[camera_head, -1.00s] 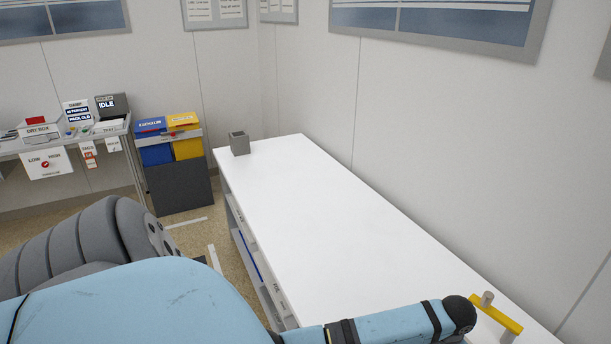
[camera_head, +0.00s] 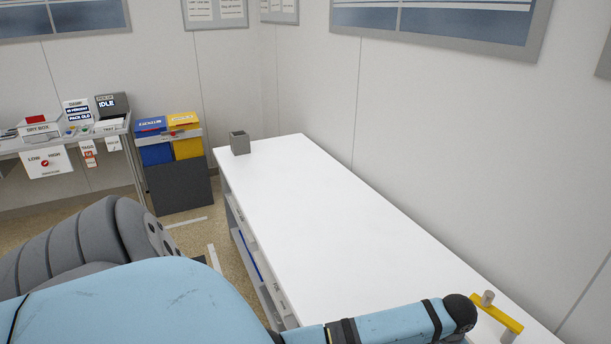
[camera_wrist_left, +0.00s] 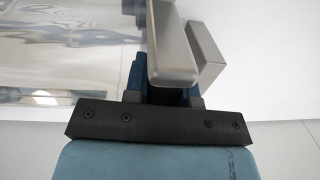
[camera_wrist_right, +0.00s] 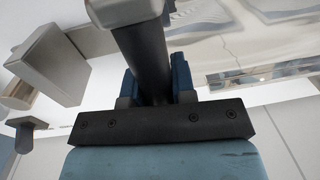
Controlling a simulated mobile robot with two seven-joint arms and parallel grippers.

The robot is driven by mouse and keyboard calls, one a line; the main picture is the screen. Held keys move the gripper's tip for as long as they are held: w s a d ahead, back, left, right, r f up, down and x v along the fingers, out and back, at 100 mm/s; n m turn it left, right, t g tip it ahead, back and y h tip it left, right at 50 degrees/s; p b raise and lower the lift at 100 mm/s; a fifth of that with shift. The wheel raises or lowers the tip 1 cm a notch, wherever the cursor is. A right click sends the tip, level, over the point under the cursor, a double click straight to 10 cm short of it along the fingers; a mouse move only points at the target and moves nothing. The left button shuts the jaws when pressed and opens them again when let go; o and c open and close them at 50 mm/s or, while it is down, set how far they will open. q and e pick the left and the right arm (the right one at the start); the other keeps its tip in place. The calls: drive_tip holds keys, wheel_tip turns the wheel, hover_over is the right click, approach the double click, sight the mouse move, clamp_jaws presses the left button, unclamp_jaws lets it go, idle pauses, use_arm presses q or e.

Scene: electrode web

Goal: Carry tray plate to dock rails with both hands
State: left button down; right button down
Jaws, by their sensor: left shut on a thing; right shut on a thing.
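The tray plate shows as a shiny, mirror-like sheet at the left of the left wrist view (camera_wrist_left: 70,60) and at the upper right of the right wrist view (camera_wrist_right: 240,55). My left gripper (camera_wrist_left: 163,85) is shut on a grey handle (camera_wrist_left: 170,50) beside the sheet. My right gripper (camera_wrist_right: 155,85) is shut on a dark post-like handle (camera_wrist_right: 145,50) with a grey top, also beside the sheet. Neither gripper nor the plate shows in the head view. I cannot make out the dock rails for certain.
A long white bench (camera_head: 330,220) runs along the right wall, its top mostly clear. A grey open box (camera_head: 240,143) stands at its far end. A yellow bar with a grey peg (camera_head: 498,316) is at the near right. Blue and yellow bins (camera_head: 170,140) stand beyond the bench.

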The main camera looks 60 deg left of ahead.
use_arm(q)
drive_tip(key=shift+s+f, duration=0.2)
drive_tip(key=shift+f, duration=0.25)
use_arm(e)
drive_tip(key=shift+s+f, duration=0.2)
drive_tip(key=shift+f, duration=0.25)
use_arm(q)
drive_tip(key=c, duration=1)
unclamp_jaws()
use_arm(e)
drive_tip(key=c, duration=1)
unclamp_jaws()
use_arm(q)
drive_tip(key=shift+o, duration=0.3)
use_arm(e)
drive_tip(key=shift+o, duration=0.3)
use_arm(q)
drive_tip(key=o, duration=0.5)
drive_tip(key=shift+r, duration=0.1)
use_arm(e)
drive_tip(key=shift+w+r, duration=0.1)
drive_tip(key=shift+r, duration=0.05)
use_arm(q)
drive_tip(key=shift+o, duration=0.2)
drive_tip(key=shift+w, duration=0.1)
use_arm(e)
drive_tip(key=shift+o, duration=0.8)
drive_tip(key=o, duration=0.4)
